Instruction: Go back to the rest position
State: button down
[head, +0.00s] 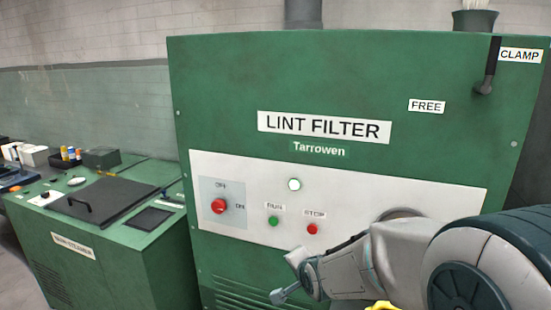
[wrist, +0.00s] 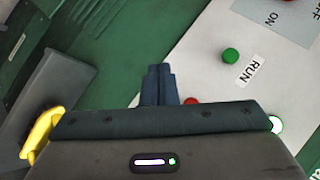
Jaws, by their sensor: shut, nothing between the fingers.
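My gripper (head: 283,295) is in front of the lower part of the green lint filter machine (head: 240,100), below the red STOP button (head: 313,229). In the wrist view its dark fingers (wrist: 158,78) are together and hold nothing. The green RUN button (head: 273,221) shows right of the fingertips in the wrist view (wrist: 231,55). The STOP button is partly hidden behind my gripper there (wrist: 190,100). My arm reaches in from the lower right of the head view and covers the panel's lower right part.
The white panel also has a red rotary switch (head: 218,206) and a pale lamp (head: 294,184). A black clamp lever (head: 487,68) is at the machine's top right, near a FREE label (head: 427,106). A lower green machine (head: 120,250) stands at left.

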jog(key=s+d+r+n+g+h, duration=0.1)
jog(key=s+d+n+g, duration=0.2)
jog(key=s, duration=0.8)
jog(key=s+d+r+n+g+h, duration=0.1)
jog(key=s+d+n+g, duration=0.3)
jog(key=s, duration=0.8)
jog(key=d+r+n, duration=0.1)
jog(key=d+n, duration=0.1)
jog(key=n, duration=0.1)
jog(key=shift+s+d, duration=0.15)
jog(key=shift+s, duration=0.05)
